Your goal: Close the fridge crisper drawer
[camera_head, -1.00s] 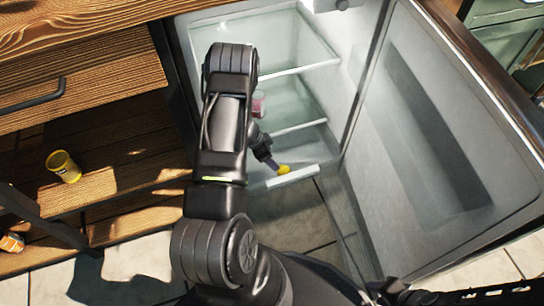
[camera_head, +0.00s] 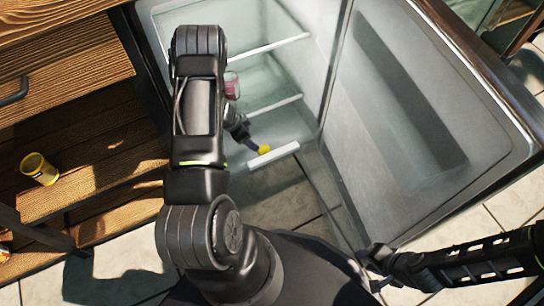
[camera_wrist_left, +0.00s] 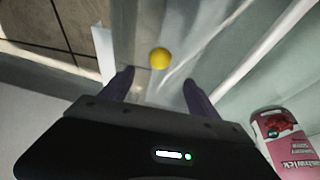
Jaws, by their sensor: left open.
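The crisper drawer is low in the open fridge. Its white front (camera_head: 285,152) shows in the head view, and a white strip (camera_wrist_left: 104,52) that looks like it shows in the left wrist view. How far the drawer is pulled out is hard to tell. My left gripper (camera_head: 256,149) is low inside the fridge, near the drawer front, partly hidden by its arm. It is open, its fingers (camera_wrist_left: 159,88) apart. A yellow ball-like thing (camera_wrist_left: 160,58) lies just beyond and between the fingertips. My right gripper (camera_head: 372,268) is outside, by the fridge door's lower edge; its jaws are unclear.
The fridge door (camera_head: 420,125) stands wide open at right. A wooden cabinet (camera_head: 75,70) with a yellow can (camera_head: 40,169) is at left. Tiled floor (camera_head: 290,210) is clear before the fridge.

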